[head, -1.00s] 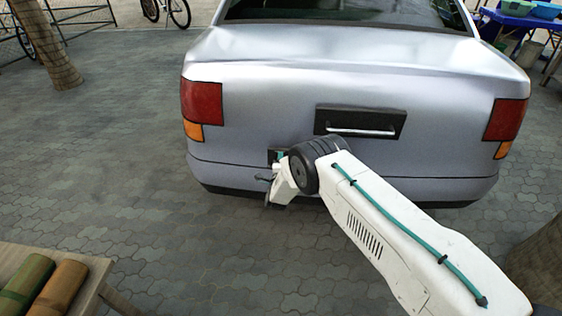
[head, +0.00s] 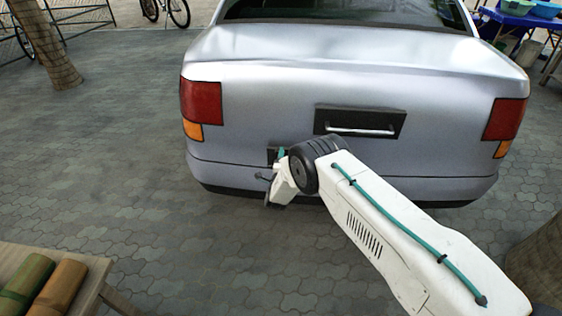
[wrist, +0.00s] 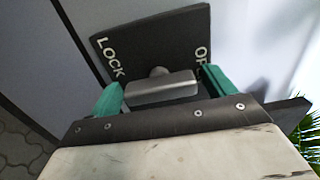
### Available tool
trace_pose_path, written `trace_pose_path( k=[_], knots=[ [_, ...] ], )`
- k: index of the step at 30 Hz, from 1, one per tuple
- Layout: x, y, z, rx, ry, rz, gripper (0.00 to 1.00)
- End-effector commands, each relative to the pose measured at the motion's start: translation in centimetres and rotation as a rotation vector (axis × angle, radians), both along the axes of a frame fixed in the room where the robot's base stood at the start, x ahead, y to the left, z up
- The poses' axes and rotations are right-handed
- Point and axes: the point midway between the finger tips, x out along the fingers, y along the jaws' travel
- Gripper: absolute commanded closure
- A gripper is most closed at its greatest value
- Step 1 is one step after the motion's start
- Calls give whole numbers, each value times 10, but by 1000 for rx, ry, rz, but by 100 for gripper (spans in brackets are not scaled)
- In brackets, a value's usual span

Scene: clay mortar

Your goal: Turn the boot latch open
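The boot latch is on a dark plate (wrist: 150,50) on the silver car's rear, marked "LOCK" at left and letters starting "O" at right, partly hidden. Its grey handle (wrist: 160,90) is a short bar on a round stub, lying nearly crosswise in the wrist view. My gripper (wrist: 162,88) has one teal finger beside each end of the bar. The fingers stand wide apart, and I see no clear grip; any contact is hard to tell. In the head view, my gripper (head: 274,178) is at the car's lower rear, and my arm hides most of the plate (head: 277,155).
The silver car (head: 255,90) fills the middle, with a dark recess and bright handle bar (head: 360,131) above right of my gripper. A wooden table (head: 88,295) with rolled mats is at lower left. A tree trunk (head: 45,45) stands far left. Paving at left is clear.

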Motion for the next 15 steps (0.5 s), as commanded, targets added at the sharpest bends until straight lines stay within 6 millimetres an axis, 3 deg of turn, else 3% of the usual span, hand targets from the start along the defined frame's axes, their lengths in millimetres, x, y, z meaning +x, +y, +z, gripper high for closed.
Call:
trace_pose_path(
  k=[6,15],
  knots=[
    [-8,2,1,0,-1,2,18],
    [-58,3,0,-2,1,1,18]
  ],
)
